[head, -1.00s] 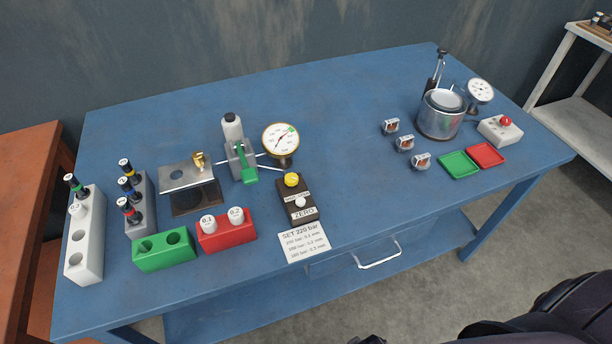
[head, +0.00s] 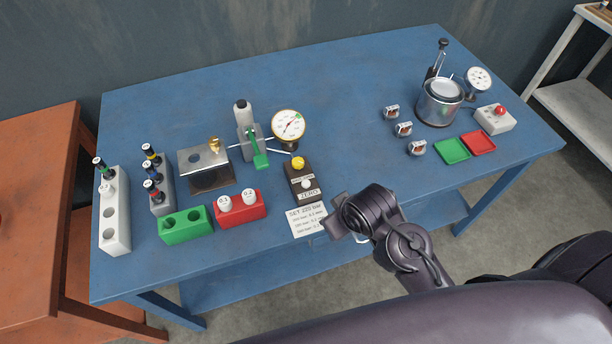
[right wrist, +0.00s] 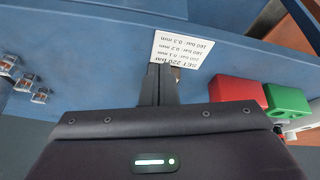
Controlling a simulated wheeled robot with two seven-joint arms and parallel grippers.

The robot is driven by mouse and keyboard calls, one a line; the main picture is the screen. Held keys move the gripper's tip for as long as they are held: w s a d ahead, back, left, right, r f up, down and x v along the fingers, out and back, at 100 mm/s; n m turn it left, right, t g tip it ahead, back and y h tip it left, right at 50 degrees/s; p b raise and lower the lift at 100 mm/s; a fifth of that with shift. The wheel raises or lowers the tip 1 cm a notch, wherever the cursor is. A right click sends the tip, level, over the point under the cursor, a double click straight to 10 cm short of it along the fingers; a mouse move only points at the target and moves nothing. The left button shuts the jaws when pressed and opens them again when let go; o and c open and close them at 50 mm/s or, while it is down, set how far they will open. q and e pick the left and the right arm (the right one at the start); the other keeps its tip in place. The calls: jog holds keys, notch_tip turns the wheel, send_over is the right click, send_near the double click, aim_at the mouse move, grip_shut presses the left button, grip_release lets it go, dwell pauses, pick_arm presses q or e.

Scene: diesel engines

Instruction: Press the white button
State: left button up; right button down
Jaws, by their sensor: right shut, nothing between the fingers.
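The white button (head: 306,184) sits on a small dark box (head: 310,171) labelled ZERO, below a yellow button (head: 298,162) on the same box. My right gripper (head: 334,217) is in front of the box, to its lower right, over the table's front edge by the instruction card. It is apart from the button. In the right wrist view the gripper's fingers (right wrist: 158,84) are together and empty, with their tips at the card (right wrist: 182,51). The white button cannot be made out in that view. My left gripper is not in view.
A red block (head: 240,209) and a green block (head: 186,224) stand left of the box. A pressure gauge (head: 289,126) and a green-handled pump (head: 250,135) stand behind it. The blue table (head: 350,130) is clear right of the box, up to small metal parts.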

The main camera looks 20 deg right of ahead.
jog(key=w+a+r+n+t+y, duration=0.1)
jog(key=w+a+r+n+t, duration=0.25)
jog(key=w+r, duration=0.25)
jog(key=n+g+y, duration=0.2)
jog(key=n+y, duration=0.3)
jog(key=n, duration=0.6)
send_over(310, 184)
jog(key=shift+s+f, duration=0.1)
jog(key=shift+f, duration=0.1)
notch_tip(310, 184, down, 8)
jog(key=b, duration=0.7)
jog(key=shift+f, duration=0.1)
jog(key=shift+f+b, duration=0.3)
dwell(0.4)
